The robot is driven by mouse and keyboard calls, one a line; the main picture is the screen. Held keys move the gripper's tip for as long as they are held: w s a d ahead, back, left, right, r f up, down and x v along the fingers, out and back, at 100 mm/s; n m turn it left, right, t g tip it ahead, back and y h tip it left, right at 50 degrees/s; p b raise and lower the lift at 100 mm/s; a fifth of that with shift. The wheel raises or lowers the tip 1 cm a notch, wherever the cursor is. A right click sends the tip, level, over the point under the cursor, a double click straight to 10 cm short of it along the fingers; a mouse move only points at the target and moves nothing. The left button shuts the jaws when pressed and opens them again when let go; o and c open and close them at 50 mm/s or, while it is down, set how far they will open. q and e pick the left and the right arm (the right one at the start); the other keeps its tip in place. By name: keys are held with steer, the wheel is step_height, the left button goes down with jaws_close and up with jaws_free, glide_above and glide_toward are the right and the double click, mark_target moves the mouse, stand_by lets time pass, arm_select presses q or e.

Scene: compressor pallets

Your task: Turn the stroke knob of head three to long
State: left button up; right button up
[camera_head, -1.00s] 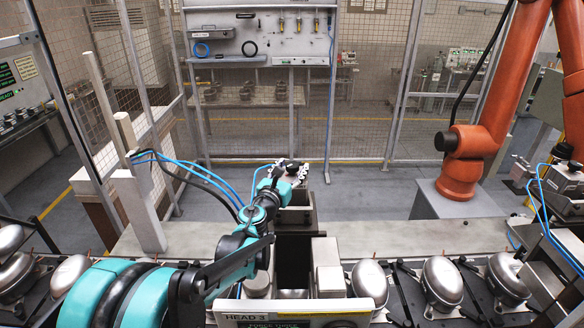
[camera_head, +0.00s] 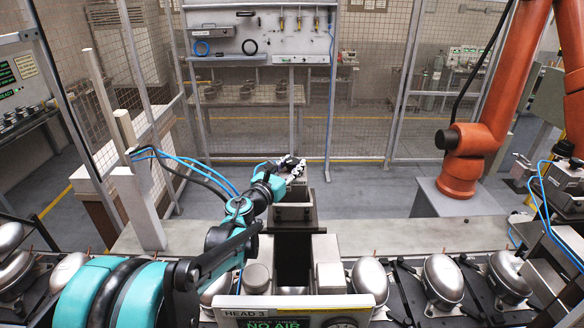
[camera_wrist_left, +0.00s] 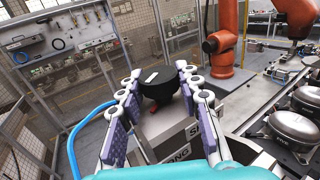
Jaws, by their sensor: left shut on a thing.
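The stroke knob (camera_wrist_left: 160,85) is round and black with a white mark on top, and sits on a grey box (camera_wrist_left: 165,130) in the left wrist view. A small red part shows below the knob. Lettering on the box is partly covered by my fingers, so the knob's setting cannot be read. My left gripper (camera_head: 289,165) is at the top of head three, at the far end of the station. In the wrist view its fingers (camera_wrist_left: 162,78) are on both sides of the knob, shut on it. My right gripper is out of view.
The HEAD 3 panel (camera_head: 290,308) is at the front, with a green "NO AIR" display. Compressors (camera_head: 442,281) stand on the line at both sides. An orange robot arm (camera_head: 478,140) stands at the right. Blue hoses (camera_head: 195,165) run left of my arm.

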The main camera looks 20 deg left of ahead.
arm_select(q)
steer(key=m+h, duration=0.1)
steer(key=h, duration=0.1)
steer(key=m+g+h+b, duration=0.1)
steer(key=shift+w+a+f+m+h, duration=0.1)
steer(key=shift+a+m+h, duration=0.1)
steer(key=shift+m+h, duration=0.15)
steer(key=m+g+h+b, duration=0.1)
steer(key=m+g+h, duration=0.1)
steer(key=h, duration=0.1)
steer(key=shift+m+g+h+b, duration=0.35)
steer(key=shift+g, duration=0.05)
steer(key=m+g+h, duration=0.2)
steer(key=g+h, duration=0.1)
steer(key=shift+m+b, duration=0.35)
steer(key=shift+m, duration=0.05)
steer(key=shift+w+m+g+h, duration=0.1)
steer(key=shift+m+g+h, duration=0.6)
steer(key=shift+g, duration=0.5)
steer(key=m+g, duration=0.1)
steer(key=m+g+h+p, duration=0.1)
steer(key=m+g, duration=0.1)
steer(key=g, duration=0.1)
steer(key=shift+r, duration=0.25)
steer(key=shift+d+f+m+g+h+p, duration=0.1)
steer(key=shift+m+g+h+p, duration=0.1)
steer(key=shift+m+g+p, duration=0.85)
steer(key=shift+m+g+h+p, duration=0.2)
steer(key=shift+m+g+p, duration=0.4)
steer(key=shift+g, duration=0.75)
